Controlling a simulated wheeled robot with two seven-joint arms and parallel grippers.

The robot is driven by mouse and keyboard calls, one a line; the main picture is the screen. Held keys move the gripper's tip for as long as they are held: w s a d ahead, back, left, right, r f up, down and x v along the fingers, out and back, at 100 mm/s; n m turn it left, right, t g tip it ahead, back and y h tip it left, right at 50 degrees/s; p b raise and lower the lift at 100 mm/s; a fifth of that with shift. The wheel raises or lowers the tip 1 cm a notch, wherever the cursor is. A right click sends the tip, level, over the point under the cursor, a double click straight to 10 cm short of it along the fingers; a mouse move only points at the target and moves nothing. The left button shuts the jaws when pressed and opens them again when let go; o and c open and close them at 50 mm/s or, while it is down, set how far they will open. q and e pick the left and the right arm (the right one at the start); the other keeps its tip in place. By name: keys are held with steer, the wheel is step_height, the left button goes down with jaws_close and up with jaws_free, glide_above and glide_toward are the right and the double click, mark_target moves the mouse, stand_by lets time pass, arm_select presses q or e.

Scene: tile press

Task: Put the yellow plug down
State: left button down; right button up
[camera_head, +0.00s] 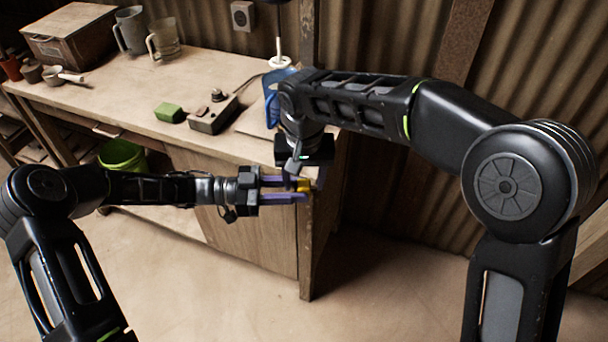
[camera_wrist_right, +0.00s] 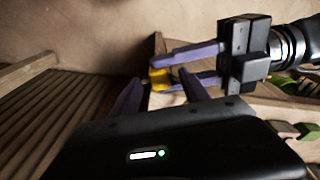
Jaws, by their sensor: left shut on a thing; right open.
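The yellow plug (camera_head: 304,186) is small and sits between the purple fingertips of my left gripper (camera_head: 302,190), beyond the front right corner of the workbench. It also shows in the right wrist view (camera_wrist_right: 160,79), with the left gripper's fingers (camera_wrist_right: 168,72) reaching it from the right. My left gripper is shut on it. My right gripper (camera_head: 296,180) comes down from above beside the plug. Its two purple fingers are apart in the right wrist view (camera_wrist_right: 160,90), with the plug seen beyond and between them. I cannot tell whether they touch it.
The wooden workbench (camera_head: 178,82) holds a green block (camera_head: 169,112), a grey-topped box with a knob (camera_head: 213,114), two jugs, a wooden chest (camera_head: 67,35) and a blue object (camera_head: 271,100) behind my right arm. A green bucket (camera_head: 122,155) is under the bench.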

jaws_close()
stand_by(0.4)
arm_select(q)
steer(key=c, duration=1)
jaws_free()
steer(key=a, duration=1.2)
steer(key=shift+s, duration=0.4)
